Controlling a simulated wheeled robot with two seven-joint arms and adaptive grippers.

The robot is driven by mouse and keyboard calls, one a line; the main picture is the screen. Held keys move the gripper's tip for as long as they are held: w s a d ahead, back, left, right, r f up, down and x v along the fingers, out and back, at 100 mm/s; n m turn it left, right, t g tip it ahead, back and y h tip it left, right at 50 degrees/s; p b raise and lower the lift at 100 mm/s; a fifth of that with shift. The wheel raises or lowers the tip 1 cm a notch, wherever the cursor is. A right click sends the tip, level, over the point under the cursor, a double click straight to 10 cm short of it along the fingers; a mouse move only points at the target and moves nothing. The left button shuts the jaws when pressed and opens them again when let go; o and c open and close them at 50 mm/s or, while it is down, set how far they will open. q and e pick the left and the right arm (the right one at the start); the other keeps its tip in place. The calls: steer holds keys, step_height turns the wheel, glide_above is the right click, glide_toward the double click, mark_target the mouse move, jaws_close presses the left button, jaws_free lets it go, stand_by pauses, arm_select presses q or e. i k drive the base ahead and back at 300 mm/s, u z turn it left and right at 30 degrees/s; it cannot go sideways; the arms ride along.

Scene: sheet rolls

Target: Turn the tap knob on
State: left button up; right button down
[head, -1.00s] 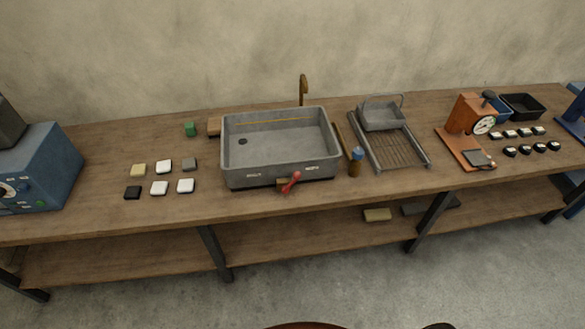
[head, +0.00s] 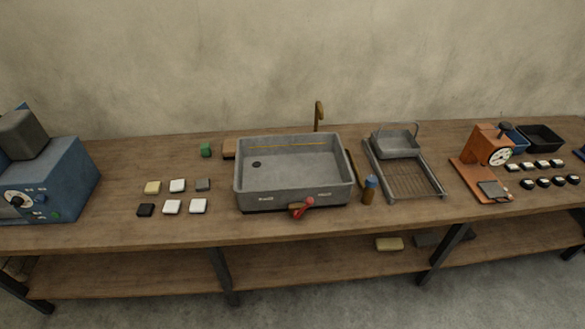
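The grey sink basin (head: 350,190) stands on the wooden workbench with its drain hole at the left. A brown curved spout (head: 319,112) rises behind it. A red tap knob (head: 303,207) with a lever shape sits on a small brown mount at the middle of the basin's front wall, tilted up to the right. No water shows at the spout. Neither of my grippers is in view.
The wooden bench (head: 120,230) runs across the view. A blue machine (head: 60,185) stands at left, small blocks (head: 171,207) beside the sink. A blue-capped bottle (head: 369,190), a drying rack (head: 408,180) and an orange scale (head: 487,155) stand right. Floor in front is clear.

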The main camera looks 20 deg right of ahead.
mark_target(371, 182)
steer(key=z, duration=1.35)
steer(key=k, duration=0.25)
